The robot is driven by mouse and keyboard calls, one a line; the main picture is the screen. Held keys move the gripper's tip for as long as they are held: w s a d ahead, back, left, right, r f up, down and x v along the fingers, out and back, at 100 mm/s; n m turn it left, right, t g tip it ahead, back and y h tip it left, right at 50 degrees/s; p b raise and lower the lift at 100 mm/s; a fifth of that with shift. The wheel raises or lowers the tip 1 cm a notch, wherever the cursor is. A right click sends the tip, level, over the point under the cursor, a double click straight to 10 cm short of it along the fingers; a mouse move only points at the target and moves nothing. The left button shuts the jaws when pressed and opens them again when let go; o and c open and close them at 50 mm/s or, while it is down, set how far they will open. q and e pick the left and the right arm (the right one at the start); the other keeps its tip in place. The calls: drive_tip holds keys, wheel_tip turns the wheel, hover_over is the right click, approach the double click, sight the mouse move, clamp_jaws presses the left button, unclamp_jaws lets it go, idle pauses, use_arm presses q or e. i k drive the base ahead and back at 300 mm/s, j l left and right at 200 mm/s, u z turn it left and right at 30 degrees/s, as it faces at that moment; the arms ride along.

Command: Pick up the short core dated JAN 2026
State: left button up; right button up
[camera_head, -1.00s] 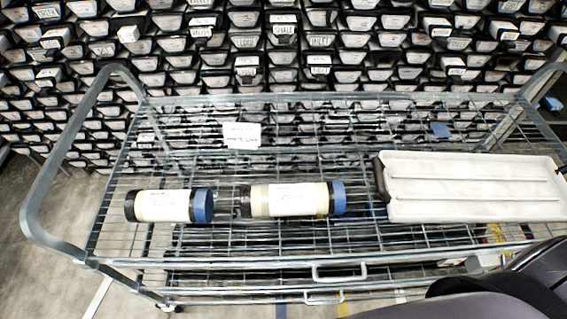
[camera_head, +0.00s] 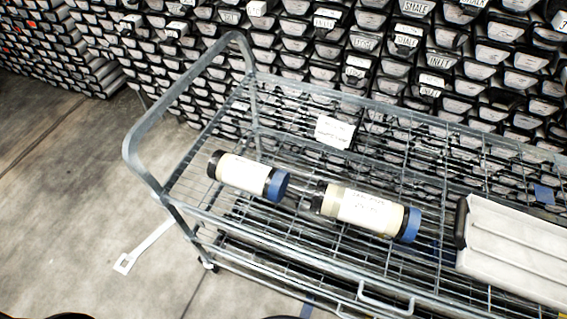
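Two capped cores lie on the top wire shelf of a metal cart (camera_head: 137,137). The left core (camera_head: 243,174) is the shorter one, with a white label, a black cap at its left end and a blue cap at its right end. The right core (camera_head: 364,208) is a little longer, with a cream body, a white label and a blue right cap. The handwriting on both labels is too small to read, so I cannot tell which is dated JAN 2026. Neither of my grippers shows.
A white tray-like box (camera_head: 510,245) lies on the shelf at the right. A white paper card (camera_head: 334,132) stands behind the cores. Shelves of stacked labelled core boxes (camera_head: 440,60) fill the back. Open concrete floor (camera_head: 80,200) lies left of the cart.

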sight(402, 222)
drive_tip(key=i+u, duration=0.15)
drive_tip(key=u, duration=0.25)
drive_tip(key=z, duration=1.3)
drive_tip(key=k+j+z, duration=0.65)
drive_tip(key=z, duration=0.2)
